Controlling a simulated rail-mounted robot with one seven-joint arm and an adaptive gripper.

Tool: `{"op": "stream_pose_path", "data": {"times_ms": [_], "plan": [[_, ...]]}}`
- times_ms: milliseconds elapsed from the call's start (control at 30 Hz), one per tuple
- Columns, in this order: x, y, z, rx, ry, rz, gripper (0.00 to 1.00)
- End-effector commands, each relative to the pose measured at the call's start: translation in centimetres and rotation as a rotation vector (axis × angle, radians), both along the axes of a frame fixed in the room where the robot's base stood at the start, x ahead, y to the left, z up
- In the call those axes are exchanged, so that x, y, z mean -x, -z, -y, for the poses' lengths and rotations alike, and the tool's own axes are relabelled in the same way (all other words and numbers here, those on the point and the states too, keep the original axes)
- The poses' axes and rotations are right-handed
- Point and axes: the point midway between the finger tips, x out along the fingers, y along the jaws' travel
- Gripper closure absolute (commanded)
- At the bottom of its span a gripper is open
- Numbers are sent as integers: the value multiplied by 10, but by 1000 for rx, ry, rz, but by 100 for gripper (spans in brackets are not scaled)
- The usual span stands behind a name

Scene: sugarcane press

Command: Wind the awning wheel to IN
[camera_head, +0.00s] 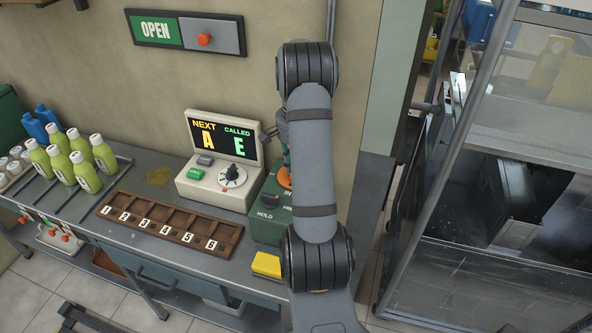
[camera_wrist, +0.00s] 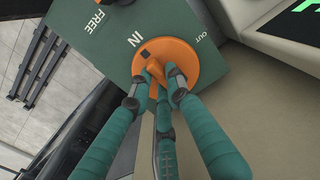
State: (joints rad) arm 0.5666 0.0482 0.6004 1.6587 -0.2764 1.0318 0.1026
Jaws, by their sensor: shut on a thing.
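The awning wheel is an orange disc (camera_wrist: 185,62) with a raised grip, on the face of a green control box (camera_wrist: 95,60) in the wrist view. "IN" is printed on the box near the wheel's upper left edge, "OUT" off its upper right, and "FREE" further left. A small dark mark on the rim lies near "IN". My gripper (camera_wrist: 163,82) is shut on the wheel's raised grip, its teal fingers on both sides. In the head view, the green box (camera_head: 268,222) stands at the counter's right end, and my arm hides most of the wheel (camera_head: 285,177).
A caller panel (camera_head: 222,160) showing "A" and "E" stands left of the box. A numbered wooden rack (camera_head: 170,220), a yellow block (camera_head: 266,264) and several green bottles (camera_head: 82,165) are on the counter (camera_head: 150,185). An "OPEN" sign (camera_head: 186,33) hangs above. A glazed frame stands right.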

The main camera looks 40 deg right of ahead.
Motion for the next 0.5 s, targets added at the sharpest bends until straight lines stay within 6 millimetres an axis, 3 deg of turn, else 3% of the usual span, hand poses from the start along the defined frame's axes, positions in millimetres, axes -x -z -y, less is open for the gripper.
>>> {"op": "stream_pose_path", "data": {"times_ms": [500], "plan": [[-1,-1,0,0,31,1,100]]}}
